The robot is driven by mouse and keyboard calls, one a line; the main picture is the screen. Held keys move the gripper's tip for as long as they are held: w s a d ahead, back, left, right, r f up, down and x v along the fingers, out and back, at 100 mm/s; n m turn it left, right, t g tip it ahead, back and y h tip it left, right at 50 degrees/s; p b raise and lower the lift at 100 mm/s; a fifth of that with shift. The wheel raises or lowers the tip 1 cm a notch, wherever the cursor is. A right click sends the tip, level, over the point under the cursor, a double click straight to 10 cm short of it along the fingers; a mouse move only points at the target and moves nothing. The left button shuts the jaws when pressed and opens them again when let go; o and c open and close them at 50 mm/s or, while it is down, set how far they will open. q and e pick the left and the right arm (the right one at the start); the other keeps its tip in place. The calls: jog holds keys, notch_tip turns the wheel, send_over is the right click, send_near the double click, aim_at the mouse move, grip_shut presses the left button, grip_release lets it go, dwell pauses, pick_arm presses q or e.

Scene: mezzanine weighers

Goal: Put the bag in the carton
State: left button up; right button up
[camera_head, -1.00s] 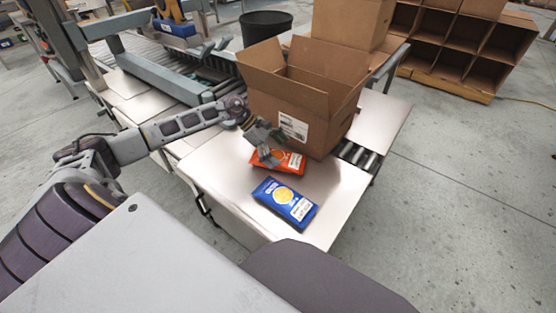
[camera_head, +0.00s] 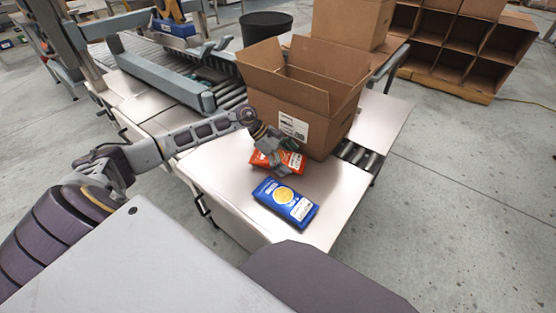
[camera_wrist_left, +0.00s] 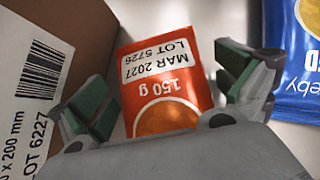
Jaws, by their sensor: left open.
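An orange bag (camera_head: 292,158) with a white label lies on the metal table in front of the carton; in the left wrist view the orange bag (camera_wrist_left: 160,85) lies between the fingers. A blue bag (camera_head: 286,202) lies nearer, and its edge shows in the left wrist view (camera_wrist_left: 292,60). The open brown carton (camera_head: 318,132) stands upright behind the orange bag, flaps spread; its printed side (camera_wrist_left: 40,70) shows at the left in the wrist view. My left gripper (camera_head: 279,165) is open at the orange bag, fingers on either side of it. My right gripper is not in view.
The metal table (camera_head: 225,190) is bare left of the bags. A roller conveyor (camera_head: 222,97) runs behind, with a black bin (camera_head: 266,27) beyond. Another carton (camera_head: 350,20) and a cardboard rack (camera_head: 468,45) stand at the back.

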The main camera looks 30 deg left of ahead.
pick_arm(q)
jog(key=c, duration=1.1)
jog(key=shift+s+r, duration=0.1)
jog(key=shift+r, duration=0.1)
